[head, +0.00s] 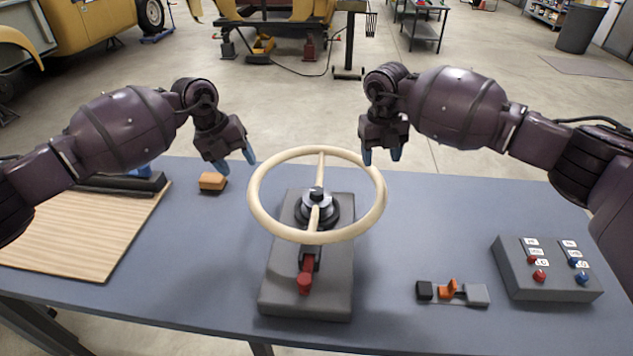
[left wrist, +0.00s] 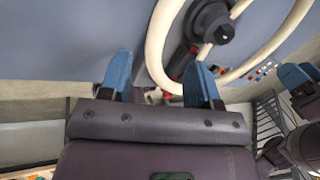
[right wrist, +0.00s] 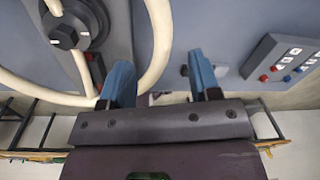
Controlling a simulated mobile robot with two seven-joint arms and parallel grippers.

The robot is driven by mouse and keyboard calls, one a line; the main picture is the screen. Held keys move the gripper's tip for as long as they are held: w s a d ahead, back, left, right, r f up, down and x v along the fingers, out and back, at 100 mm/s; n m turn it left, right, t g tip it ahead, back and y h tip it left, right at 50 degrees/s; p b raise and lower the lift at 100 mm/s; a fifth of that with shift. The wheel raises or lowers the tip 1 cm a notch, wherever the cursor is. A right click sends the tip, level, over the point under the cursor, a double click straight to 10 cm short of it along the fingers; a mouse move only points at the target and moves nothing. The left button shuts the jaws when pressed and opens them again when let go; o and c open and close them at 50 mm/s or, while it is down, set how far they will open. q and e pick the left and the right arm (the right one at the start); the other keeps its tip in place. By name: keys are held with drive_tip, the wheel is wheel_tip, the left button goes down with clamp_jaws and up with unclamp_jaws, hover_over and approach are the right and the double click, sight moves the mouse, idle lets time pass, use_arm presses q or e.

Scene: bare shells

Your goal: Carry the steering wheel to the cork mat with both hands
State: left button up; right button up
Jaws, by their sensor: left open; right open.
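The cream steering wheel (head: 257,213) sits level on a hub on a grey stand (head: 320,285) at the table's middle. The cork mat (head: 90,240), a pale tan board with grain lines, lies flat at the left. My left gripper (head: 236,161) is open and empty near the rim's far left. My right gripper (head: 382,156) is open and empty near its far right. The rim shows between the fingers in the left wrist view (left wrist: 157,45) and the right wrist view (right wrist: 160,35); I cannot tell how far below the fingertips it is.
An orange-tan block (head: 212,181) lies between mat and wheel. A red-handled clamp (head: 305,278) is on the stand's front. A grey control box (head: 545,275) and a small orange-levered part (head: 452,291) are at the right. A dark item (head: 125,183) lies along the mat's far edge.

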sight(252, 186)
drive_tip(key=shift+s+r, duration=0.1)
drive_tip(key=shift+s, duration=0.3)
use_arm(q)
drive_tip(key=x, duration=1)
drive_tip(key=shift+s+d+f, duration=0.1)
drive_tip(key=shift+s+f, duration=0.1)
drive_tip(key=shift+f, duration=0.1)
use_arm(e)
drive_tip(key=f, duration=1)
drive_tip(key=shift+w+d+f, duration=0.2)
drive_tip(key=shift+d+f, duration=0.2)
use_arm(q)
clamp_jaws()
use_arm(e)
clamp_jaws()
use_arm(q)
drive_tip(key=shift+r, duration=0.1)
use_arm(e)
drive_tip(key=shift+r, duration=0.1)
